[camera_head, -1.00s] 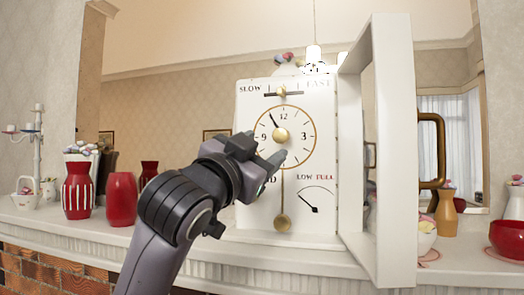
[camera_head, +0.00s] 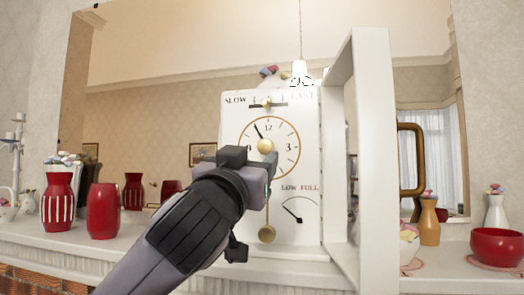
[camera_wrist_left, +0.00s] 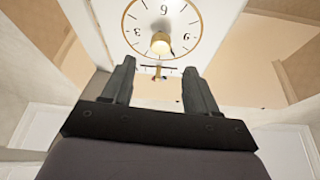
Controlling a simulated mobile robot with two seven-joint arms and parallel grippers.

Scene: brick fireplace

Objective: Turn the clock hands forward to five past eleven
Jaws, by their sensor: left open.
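The white clock (camera_head: 310,140) stands on the mantel, facing me. Its round dial has a gold ring, with a brass knob (camera_head: 265,146) at the centre. A black hand (camera_head: 259,131) points up and left, near the eleven mark; I cannot make out a second hand. My left gripper (camera_head: 269,172) is in front of the dial's lower left, just below the knob, and hides part of the dial. In the left wrist view the dial shows upside down. There the fingers (camera_wrist_left: 158,80) are apart and empty, with the knob (camera_wrist_left: 161,43) beyond their tips. My right gripper is not in view.
The clock's white door (camera_head: 372,160) with a brown handle (camera_head: 412,160) stands open at the right. The pendulum bob (camera_head: 267,234) hangs below the dial. Red vases (camera_head: 103,211) stand left; a red bowl (camera_head: 497,246) and an orange vase (camera_head: 429,222) stand right.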

